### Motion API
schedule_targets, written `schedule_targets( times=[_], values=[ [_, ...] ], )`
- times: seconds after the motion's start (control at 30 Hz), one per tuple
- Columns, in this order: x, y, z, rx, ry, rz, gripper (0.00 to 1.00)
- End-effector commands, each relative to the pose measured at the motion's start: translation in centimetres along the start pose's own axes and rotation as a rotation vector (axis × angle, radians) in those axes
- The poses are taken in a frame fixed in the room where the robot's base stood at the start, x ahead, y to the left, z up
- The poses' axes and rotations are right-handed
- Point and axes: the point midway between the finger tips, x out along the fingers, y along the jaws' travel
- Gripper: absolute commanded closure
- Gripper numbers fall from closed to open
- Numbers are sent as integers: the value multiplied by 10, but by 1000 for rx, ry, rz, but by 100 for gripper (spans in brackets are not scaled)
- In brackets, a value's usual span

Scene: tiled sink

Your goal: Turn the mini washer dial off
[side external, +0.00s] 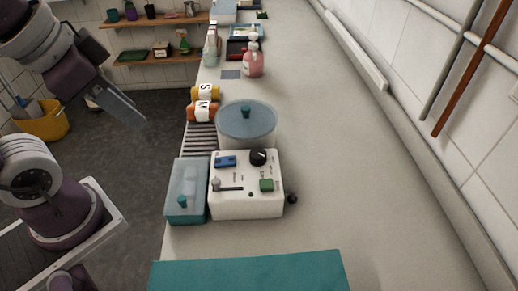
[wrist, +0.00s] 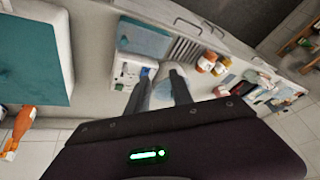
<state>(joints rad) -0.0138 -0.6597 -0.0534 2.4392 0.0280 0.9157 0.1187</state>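The mini washer (side external: 246,196) is a white box on the counter with a round tub under a translucent blue lid (side external: 246,122) behind it. Its black dial (side external: 258,157) is at the top right of the panel, with a blue switch (side external: 225,161), a green button (side external: 266,185) and a slider. The washer (wrist: 127,72) also shows in the wrist view; I cannot make out the dial there. My gripper (side external: 128,112) is in the air left of the counter, apart from the washer. In the wrist view its two fingers (wrist: 161,82) are spread with nothing held between them.
A blue-lidded box (side external: 187,193) stands against the washer's left side. A teal mat (side external: 250,274) lies at the near end.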

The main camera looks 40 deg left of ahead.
Motion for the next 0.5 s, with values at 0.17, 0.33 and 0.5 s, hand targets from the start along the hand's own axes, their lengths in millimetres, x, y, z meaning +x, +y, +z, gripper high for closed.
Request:
schedule_targets(
  times=[0.17,0.33,0.5],
  values=[
    [39,14,-67,824,-226,26,44],
    [102,53,-120,1589,-276,284,44],
    [140,81,-143,1981,-175,484,44]
  ],
)
